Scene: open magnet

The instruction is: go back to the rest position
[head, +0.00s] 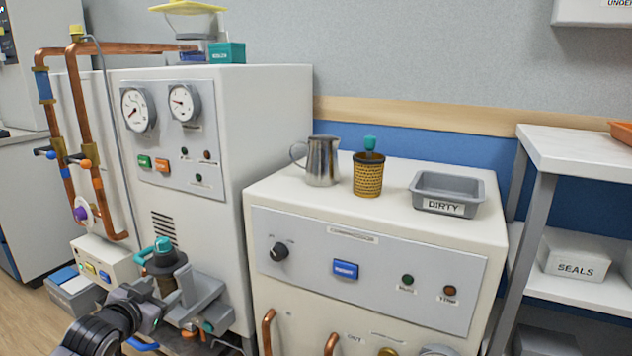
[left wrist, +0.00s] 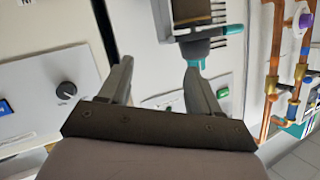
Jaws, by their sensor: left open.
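My left gripper (head: 148,306) is low at the left of the head view, in front of the tall white machine. In the left wrist view its two grey fingers (left wrist: 160,68) stand well apart, with nothing clearly held between them. A grey bracket (head: 203,298) with a dark, teal-topped part (head: 164,262) is close by. In the left wrist view a teal-tipped part (left wrist: 196,64) shows just beyond the right finger; I cannot tell whether they touch. My right gripper is in neither view.
The tall machine (head: 275,115) has gauges and copper pipes (head: 85,120). On the lower cabinet (head: 275,197) stand a metal jug (head: 322,163), a yellow mesh canister (head: 368,178) and a grey DIRTY tray (head: 430,207). A white shelf (head: 570,150) stands at the right.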

